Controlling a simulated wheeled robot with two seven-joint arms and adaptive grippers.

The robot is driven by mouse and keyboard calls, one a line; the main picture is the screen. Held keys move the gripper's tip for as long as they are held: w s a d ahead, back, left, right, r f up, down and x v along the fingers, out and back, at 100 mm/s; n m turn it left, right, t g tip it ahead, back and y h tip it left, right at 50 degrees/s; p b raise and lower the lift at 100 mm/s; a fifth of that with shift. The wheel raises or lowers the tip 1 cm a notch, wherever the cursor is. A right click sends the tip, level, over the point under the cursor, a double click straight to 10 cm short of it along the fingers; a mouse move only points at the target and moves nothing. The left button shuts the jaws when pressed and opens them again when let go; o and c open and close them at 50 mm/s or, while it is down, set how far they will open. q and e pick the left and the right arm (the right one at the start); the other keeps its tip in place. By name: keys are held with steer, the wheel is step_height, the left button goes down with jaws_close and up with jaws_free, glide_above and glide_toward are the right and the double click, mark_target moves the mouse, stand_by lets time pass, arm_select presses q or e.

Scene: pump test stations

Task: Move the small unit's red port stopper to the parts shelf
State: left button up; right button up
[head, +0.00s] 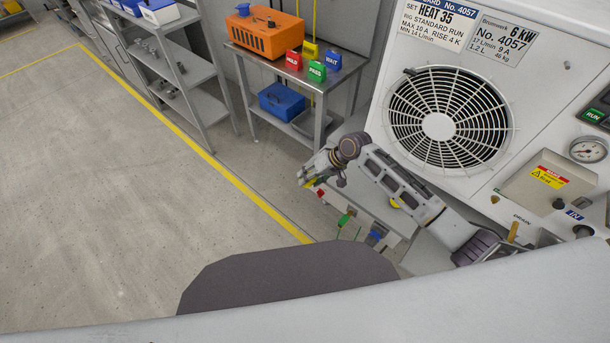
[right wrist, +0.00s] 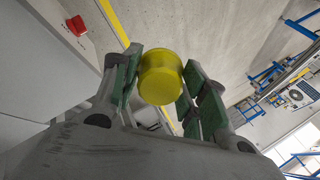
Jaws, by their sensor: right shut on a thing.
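My right gripper (head: 308,180) reaches in from the right, in front of the large white unit. In the right wrist view its green-padded fingers are shut on a yellow round stopper (right wrist: 161,78). A red stopper-like part (right wrist: 76,25) sits on a pale surface at the upper left of that view, apart from the fingers. In the head view a small red part (head: 320,193) shows just below the gripper. A low pale unit, partly hidden by my arm, has green (head: 344,219) and blue (head: 375,236) parts at its front. My left gripper is not in view.
Grey shelving (head: 205,108) with blue bins stands at the upper left. A metal table holds an orange case (head: 264,33) and red, green and blue signs, with a blue box (head: 282,102) below. The large unit (head: 540,95) fills the right. The floor at left is clear.

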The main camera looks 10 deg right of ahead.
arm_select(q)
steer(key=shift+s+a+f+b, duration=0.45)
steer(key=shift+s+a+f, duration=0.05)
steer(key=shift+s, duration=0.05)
arm_select(e)
steer(key=d+n+g+h, duration=0.2)
steer(key=d+h, duration=0.4)
steer(key=d, duration=1.8)
steer(key=shift+w+n, duration=0.3)
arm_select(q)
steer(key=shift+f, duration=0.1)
arm_select(e)
steer(key=shift+f, duration=0.2)
